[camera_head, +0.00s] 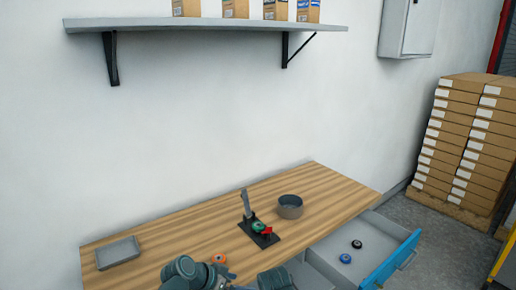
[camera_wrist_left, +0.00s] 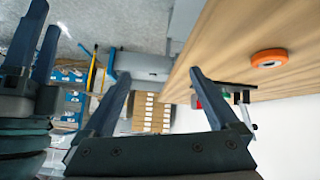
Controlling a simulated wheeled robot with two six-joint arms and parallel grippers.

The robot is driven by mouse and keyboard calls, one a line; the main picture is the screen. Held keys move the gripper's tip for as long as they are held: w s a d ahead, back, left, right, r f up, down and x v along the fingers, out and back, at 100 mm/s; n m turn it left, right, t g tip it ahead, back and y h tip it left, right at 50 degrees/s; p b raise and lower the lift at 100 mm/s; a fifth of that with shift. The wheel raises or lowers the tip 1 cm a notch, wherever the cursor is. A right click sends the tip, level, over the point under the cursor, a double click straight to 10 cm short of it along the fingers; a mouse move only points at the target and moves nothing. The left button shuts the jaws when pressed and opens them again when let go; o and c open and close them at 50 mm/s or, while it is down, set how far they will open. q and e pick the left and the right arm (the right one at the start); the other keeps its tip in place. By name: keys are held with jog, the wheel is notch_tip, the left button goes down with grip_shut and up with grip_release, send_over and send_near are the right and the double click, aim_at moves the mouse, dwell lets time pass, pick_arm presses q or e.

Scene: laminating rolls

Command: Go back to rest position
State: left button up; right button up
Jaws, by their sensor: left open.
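My left gripper (camera_wrist_left: 158,74) is open and empty in the left wrist view, its two dark blue fingers wide apart near the table edge. In the head view my arms show only at the bottom edge, at the front of the wooden table (camera_head: 180,228). An orange roll (camera_head: 219,258) lies on the table close to my left arm; it also shows in the left wrist view (camera_wrist_left: 268,58), apart from the fingers. Two more dark blue fingers (camera_wrist_left: 36,52) at the left of that view look like my right gripper; their opening is unclear.
A black lever fixture (camera_head: 258,238) holds a green roll (camera_head: 259,226) beside a red part. A grey bowl (camera_head: 290,207) and a grey tray (camera_head: 117,252) stand on the table. An open blue-fronted drawer (camera_head: 392,262) holds a blue roll (camera_head: 345,258) and a black roll (camera_head: 357,244).

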pick_arm(q)
jog(key=s+f+n+g+y, duration=0.4)
jog(key=s+y, duration=0.4)
jog(key=s, duration=0.4)
notch_tip(320, 180, down, 3)
jog(key=shift+s+a+r+n+g+y, duration=0.2)
jog(key=shift+n+g+y, duration=0.15)
jog(key=shift+g, duration=0.55)
